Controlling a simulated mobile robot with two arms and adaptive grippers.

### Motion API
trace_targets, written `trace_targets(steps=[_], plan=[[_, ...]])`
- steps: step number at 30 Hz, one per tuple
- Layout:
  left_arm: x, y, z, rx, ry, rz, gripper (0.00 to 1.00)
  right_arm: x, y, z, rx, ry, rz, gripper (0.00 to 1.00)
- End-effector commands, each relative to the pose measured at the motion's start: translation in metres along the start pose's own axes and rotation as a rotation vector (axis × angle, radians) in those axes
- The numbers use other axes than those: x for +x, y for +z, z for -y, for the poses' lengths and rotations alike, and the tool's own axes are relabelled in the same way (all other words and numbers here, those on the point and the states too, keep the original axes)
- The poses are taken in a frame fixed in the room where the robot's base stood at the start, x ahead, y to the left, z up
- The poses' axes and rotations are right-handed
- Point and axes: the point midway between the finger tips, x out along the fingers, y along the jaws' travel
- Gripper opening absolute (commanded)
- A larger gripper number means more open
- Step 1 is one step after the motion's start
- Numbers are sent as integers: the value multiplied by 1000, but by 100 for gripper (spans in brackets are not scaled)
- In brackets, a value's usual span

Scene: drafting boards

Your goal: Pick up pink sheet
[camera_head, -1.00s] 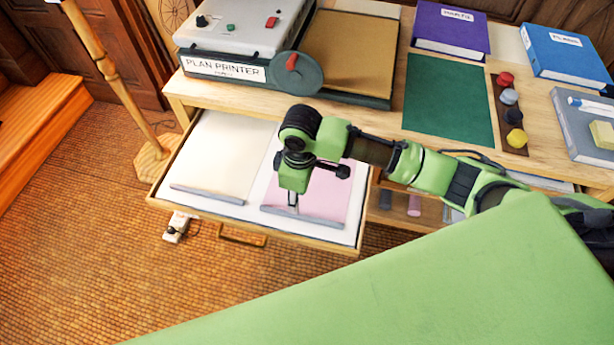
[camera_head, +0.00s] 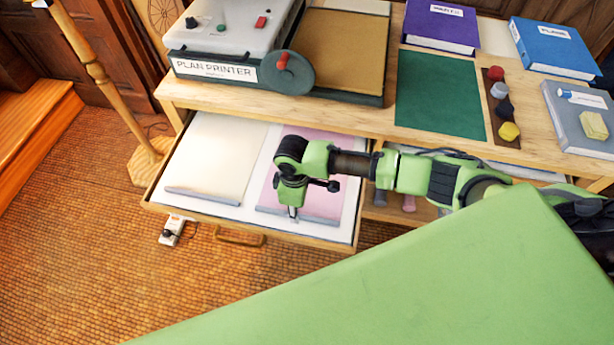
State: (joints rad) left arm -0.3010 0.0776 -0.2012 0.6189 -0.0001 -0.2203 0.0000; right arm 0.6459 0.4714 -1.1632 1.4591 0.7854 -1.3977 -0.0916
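The pink sheet (camera_head: 330,190) lies flat in the right part of the open drawer (camera_head: 183,208), with a grey strip (camera_head: 318,219) along its near edge. My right arm comes in from the right and hides part of the sheet. My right gripper (camera_head: 293,212) points down at the grey strip, its fingertips at or just above it. The fingers look close together, but I cannot tell if they are shut on the strip. My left gripper is not in view.
A cream sheet (camera_head: 215,160) with its own grey strip lies left in the drawer. The plan printer (camera_head: 232,40), green mat (camera_head: 438,95), binders and several coloured knobs fill the desk top above. A wooden stand (camera_head: 98,75) is at the left. Floor in front is mostly clear.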

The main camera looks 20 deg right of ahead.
Motion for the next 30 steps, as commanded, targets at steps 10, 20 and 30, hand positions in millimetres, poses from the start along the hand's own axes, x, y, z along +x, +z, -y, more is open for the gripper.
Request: trace_targets(steps=[10, 20, 30], plan=[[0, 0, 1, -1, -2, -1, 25, 27, -1, 0, -1, 0, 0, 30], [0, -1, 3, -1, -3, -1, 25, 27, -1, 0, -1, 0, 0, 0], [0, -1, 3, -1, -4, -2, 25, 25, -1, 0, -1, 1, -1, 0]])
